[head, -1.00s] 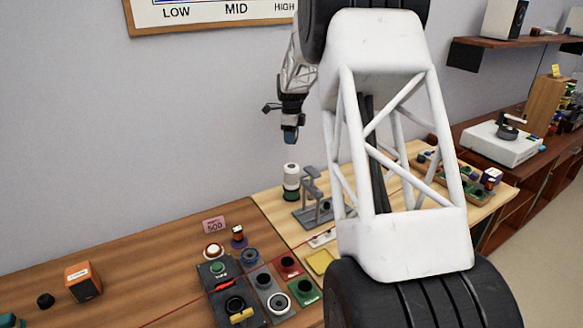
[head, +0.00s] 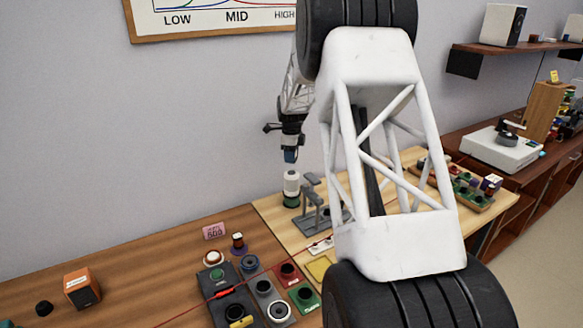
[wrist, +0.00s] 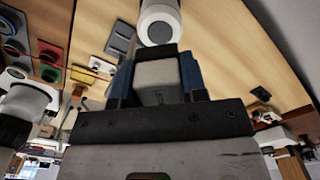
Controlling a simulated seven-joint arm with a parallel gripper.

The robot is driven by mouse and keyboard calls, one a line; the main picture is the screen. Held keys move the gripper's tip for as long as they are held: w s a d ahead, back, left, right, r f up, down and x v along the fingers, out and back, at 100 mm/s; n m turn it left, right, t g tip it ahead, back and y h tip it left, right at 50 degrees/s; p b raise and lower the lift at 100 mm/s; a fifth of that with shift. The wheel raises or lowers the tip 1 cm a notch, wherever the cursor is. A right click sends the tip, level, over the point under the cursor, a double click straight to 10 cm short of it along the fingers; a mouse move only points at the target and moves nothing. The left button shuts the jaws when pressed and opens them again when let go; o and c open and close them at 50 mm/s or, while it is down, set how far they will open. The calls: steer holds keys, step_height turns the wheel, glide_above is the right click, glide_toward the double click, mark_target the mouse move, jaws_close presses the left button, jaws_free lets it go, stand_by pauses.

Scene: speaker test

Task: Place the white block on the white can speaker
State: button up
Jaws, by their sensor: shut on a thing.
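The white can speaker (head: 291,186) stands upright on the light wood table, with a dark green band at its base. It also shows in the wrist view (wrist: 158,22), with a grey round centre on its top. My gripper (head: 290,155) is above the can in the head view. In the wrist view my gripper (wrist: 157,72) has its blue-sided fingers shut on the white block (wrist: 156,76). The block appears just beside the can in that view; the gap between them cannot be judged. In the head view the block is too small to make out clearly.
A grey stand (head: 311,203) is close to the right of the can. A cluster of small speaker drivers (head: 264,287) and an orange box (head: 82,288) lie on the darker table. My arm hides part of the light table. The wall is behind the can.

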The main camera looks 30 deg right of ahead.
mark_target(291, 173)
steer(key=shift+f, duration=2.45)
steer(key=shift+f, duration=0.15)
steer(key=o, duration=0.9)
step_height(291, 173, up, 12)
steer(key=shift+r, duration=0.15)
